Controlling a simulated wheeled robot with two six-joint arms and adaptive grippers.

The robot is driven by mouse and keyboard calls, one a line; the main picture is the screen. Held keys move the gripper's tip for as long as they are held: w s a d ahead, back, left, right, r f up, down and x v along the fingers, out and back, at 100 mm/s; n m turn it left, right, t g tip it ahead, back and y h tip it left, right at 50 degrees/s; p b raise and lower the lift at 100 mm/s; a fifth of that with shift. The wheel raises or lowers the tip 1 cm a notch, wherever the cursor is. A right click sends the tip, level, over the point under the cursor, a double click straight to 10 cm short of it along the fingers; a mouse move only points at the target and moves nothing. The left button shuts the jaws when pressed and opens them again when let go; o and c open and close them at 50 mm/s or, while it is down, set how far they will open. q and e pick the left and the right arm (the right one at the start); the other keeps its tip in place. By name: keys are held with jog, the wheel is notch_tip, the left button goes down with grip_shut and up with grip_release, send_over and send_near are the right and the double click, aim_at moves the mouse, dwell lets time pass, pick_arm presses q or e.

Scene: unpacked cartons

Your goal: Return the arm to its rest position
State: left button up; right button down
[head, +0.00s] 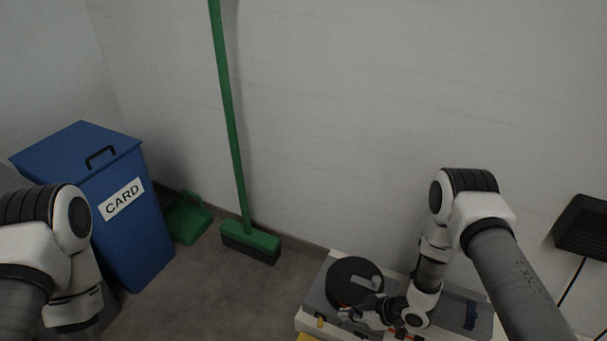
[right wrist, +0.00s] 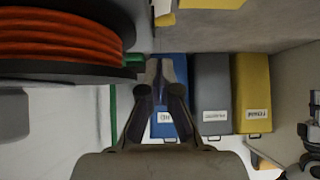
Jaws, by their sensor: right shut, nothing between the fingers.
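My right arm (head: 430,270) comes in from the right and bends down over the table. Its gripper (head: 352,314) is low over the table's left part, beside a black round disc (head: 352,280). In the right wrist view the gripper (right wrist: 160,68) has its fingers together with nothing between them. A reel of orange cable (right wrist: 60,38) with black rims is close to the left of the fingers there. My left arm (head: 60,250) is folded at the left edge of the head view, and its gripper is outside the picture.
The table (head: 310,313) stands against the wall. A blue CARD bin (head: 135,230), a green dustpan (head: 187,218) and a green broom (head: 250,240) stand left of it. A black box (head: 583,227) is at the right. Grey (right wrist: 211,90) and yellow (right wrist: 251,90) bins show in the wrist view.

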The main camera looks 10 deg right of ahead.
jog(key=s+a+r+m+g+h, duration=0.1)
jog(key=s+a+r+m, duration=0.15)
jog(key=s, duration=0.25)
jog(key=s+d+r+m+g+h+p, duration=0.1)
jog(key=s+d+r+m+g+h, duration=0.25)
jog(key=s, duration=0.55)
jog(key=s+d+m+g+h, duration=0.1)
jog(key=s+d+m+h, duration=0.25)
jog(key=s+m, duration=0.45)
notch_tip(320, 180, up, 37)
jog(key=s+n+p, duration=0.1)
jog(key=n+p, duration=0.1)
jog(key=p, duration=3.5)
jog(key=shift+s+n+p, duration=0.15)
jog(key=shift+n+p, duration=0.15)
jog(key=shift+p, duration=0.05)
jog(key=shift+a, duration=0.1)
